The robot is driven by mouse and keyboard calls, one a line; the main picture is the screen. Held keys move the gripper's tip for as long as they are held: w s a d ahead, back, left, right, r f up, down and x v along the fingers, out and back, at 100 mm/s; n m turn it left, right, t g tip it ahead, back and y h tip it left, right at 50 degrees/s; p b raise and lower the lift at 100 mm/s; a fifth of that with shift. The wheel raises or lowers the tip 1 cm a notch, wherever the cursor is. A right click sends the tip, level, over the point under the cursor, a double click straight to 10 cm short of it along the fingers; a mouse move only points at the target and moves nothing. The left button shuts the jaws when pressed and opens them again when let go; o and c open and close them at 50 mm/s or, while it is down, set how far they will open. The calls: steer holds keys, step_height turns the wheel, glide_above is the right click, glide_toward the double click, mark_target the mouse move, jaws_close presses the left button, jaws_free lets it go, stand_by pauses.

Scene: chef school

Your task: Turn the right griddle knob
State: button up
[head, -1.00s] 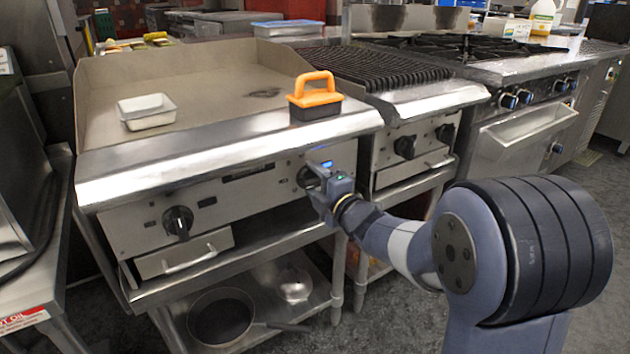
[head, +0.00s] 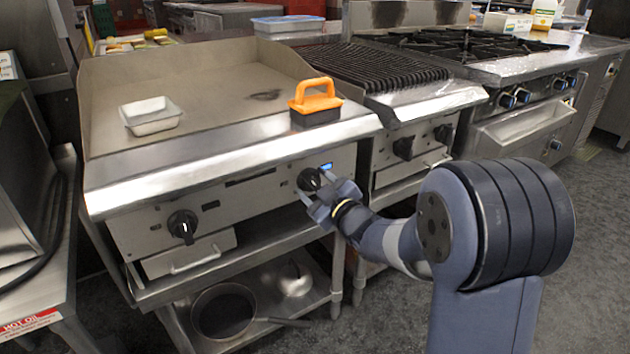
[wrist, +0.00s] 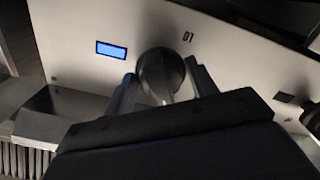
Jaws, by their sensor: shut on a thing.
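The right griddle knob (head: 308,180) is a dark round knob on the steel front panel, beside a small lit blue display (head: 326,167). In the wrist view the knob (wrist: 158,70) sits between the two fingers of my gripper (wrist: 158,88). In the head view my gripper (head: 315,187) reaches the panel from the right, one finger on each side of the knob, and is shut on it. The knob's lower part is hidden by the gripper, and its pointer is hard to make out. The left griddle knob (head: 183,226) is in plain view, untouched.
An orange-handled tool (head: 316,98) and a small white tray (head: 150,116) rest on the griddle (head: 220,85). A grill with its own knobs (head: 404,148) stands just right. A pan (head: 223,312) lies on the shelf below. Grey floor is free at the front.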

steer(key=m+p, duration=0.2)
steer(key=m, duration=0.4)
steer(key=shift+m, duration=0.3)
steer(key=shift+f, duration=0.1)
stand_by(0.3)
steer(key=o, duration=0.7)
steer(key=shift+c, duration=0.2)
steer(key=shift+p, duration=0.3)
steer(key=shift+s, duration=0.1)
steer(key=p+v, duration=0.1)
steer(key=v, duration=0.9)
steer(key=shift+s+d, duration=0.25)
steer(key=shift+s, duration=0.05)
steer(key=shift+w, duration=0.1)
